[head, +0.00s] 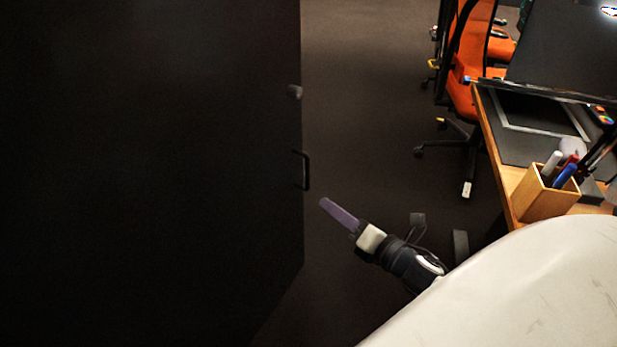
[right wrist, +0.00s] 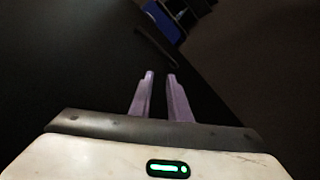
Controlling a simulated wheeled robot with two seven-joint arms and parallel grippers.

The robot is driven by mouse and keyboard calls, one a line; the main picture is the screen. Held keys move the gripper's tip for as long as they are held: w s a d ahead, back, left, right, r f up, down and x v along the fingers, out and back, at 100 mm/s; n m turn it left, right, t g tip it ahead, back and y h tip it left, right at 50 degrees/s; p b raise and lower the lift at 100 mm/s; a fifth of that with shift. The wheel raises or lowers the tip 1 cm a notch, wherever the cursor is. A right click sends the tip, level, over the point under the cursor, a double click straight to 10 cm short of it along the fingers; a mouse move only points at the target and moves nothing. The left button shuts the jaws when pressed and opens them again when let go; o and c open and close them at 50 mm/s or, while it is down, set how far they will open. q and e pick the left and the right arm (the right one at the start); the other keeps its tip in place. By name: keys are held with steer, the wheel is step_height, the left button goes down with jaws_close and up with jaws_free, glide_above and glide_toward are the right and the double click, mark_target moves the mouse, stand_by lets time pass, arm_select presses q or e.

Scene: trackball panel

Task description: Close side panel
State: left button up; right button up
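The side panel (head: 150,150) is a large dark upright sheet that fills the left half of the head view. A thin black handle (head: 306,170) is on its right edge, with a small grey knob (head: 294,92) above. My right gripper (head: 323,204) has purple fingers and is just right of and below the handle in the head view, with no clear contact. In the right wrist view my right gripper (right wrist: 160,76) shows its two fingers a little apart with nothing between them. The dark handle (right wrist: 155,47) lies just beyond the fingertips. My left gripper is not in view.
A wooden desk (head: 495,150) with a pen box (head: 544,195) stands at the right. An orange office chair (head: 470,60) is behind it. The dark floor (head: 365,90) between panel and chair is clear. A blue object (right wrist: 165,18) shows in the wrist view.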

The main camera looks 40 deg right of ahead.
steer(key=w+d+r+n+y+b, duration=0.2)
steer(key=d+n, duration=0.1)
steer(key=n, duration=0.8)
steer(key=n+t, duration=0.1)
glide_above(307, 188)
steer(key=shift+w+d+r+y, duration=0.25)
steer(key=shift+r+y, duration=0.05)
steer(key=shift+y, duration=0.1)
steer(key=shift+c, duration=0.3)
jaws_close()
